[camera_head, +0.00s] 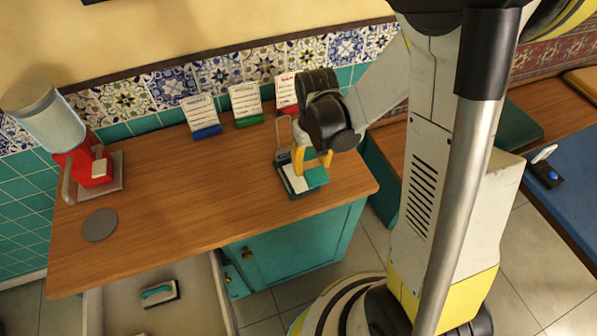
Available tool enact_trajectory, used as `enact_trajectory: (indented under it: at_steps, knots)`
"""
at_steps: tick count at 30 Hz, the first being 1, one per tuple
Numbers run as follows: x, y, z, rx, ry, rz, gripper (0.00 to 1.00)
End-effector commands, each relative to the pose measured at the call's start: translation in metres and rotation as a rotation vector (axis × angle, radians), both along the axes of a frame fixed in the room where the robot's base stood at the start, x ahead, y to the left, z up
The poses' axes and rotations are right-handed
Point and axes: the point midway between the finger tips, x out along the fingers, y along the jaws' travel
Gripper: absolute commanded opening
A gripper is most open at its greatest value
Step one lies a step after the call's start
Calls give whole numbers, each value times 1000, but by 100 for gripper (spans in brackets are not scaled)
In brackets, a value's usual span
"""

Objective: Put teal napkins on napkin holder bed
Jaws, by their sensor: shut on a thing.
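My gripper (313,163) has yellow fingers and hangs over the right part of the wooden counter. It is shut on the teal napkins (317,178), a small flat square stack. The napkin holder (291,191) is a dark tray with a pale bed and a thin upright wire loop behind. The napkins are over the right side of its bed. I cannot tell whether they touch the bed. My fingers and wrist hide part of the holder and the napkins' far side.
Several menu cards stand along the wall, including one in a blue stand (207,131) and one in a green stand (247,120). A red dispenser (88,165) stands at left near a grey disc (100,225). An open drawer (205,300) juts out below. The counter's middle is clear.

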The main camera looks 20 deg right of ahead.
Motion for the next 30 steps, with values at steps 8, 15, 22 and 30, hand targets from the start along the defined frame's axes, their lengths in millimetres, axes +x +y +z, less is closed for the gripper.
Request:
enact_trajectory:
  at_steps: [8, 15, 22, 30]
  knots:
    - [38, 24, -28, 0, 0, 0, 18]
    - [40, 26, -51, 0, 0, -1, 18]
    - [40, 26, -69, 0, 0, -1, 18]
    - [40, 26, -73, 0, 0, -1, 18]
